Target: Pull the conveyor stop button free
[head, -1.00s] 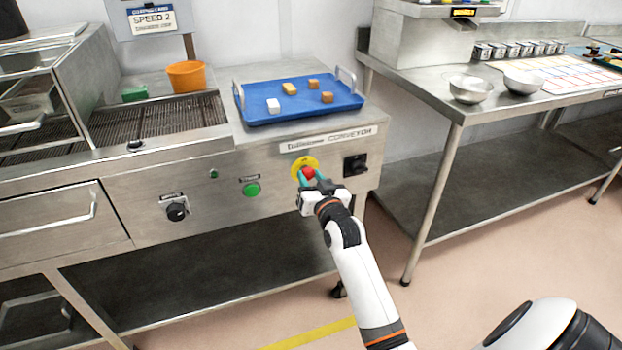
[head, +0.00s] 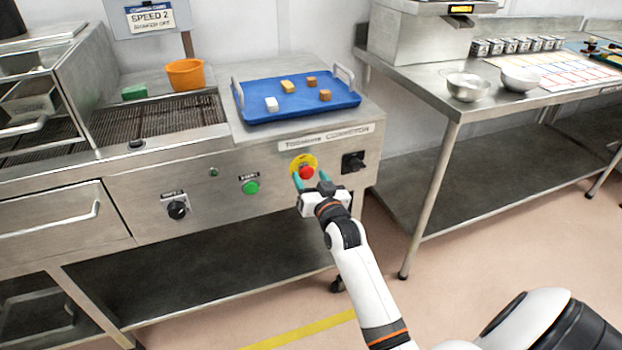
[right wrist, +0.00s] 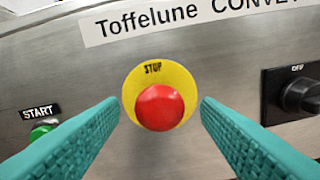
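The conveyor stop button (head: 306,172) is a red mushroom head on a round yellow plate (right wrist: 184,74) marked STOP, on the steel front panel. In the right wrist view the red button (right wrist: 160,107) lies between my two teal fingers, with a visible gap on each side. My right gripper (head: 311,181) is open and empty, just in front of and slightly below the button, pointing at the panel. It also shows in the right wrist view (right wrist: 161,112). My left gripper is not in view.
A green START button (head: 251,187) sits left of the stop button, and a black rotary switch (head: 354,162) sits close on its right. A blue tray (head: 300,108) with several small blocks stands on the machine top above. The floor in front is clear.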

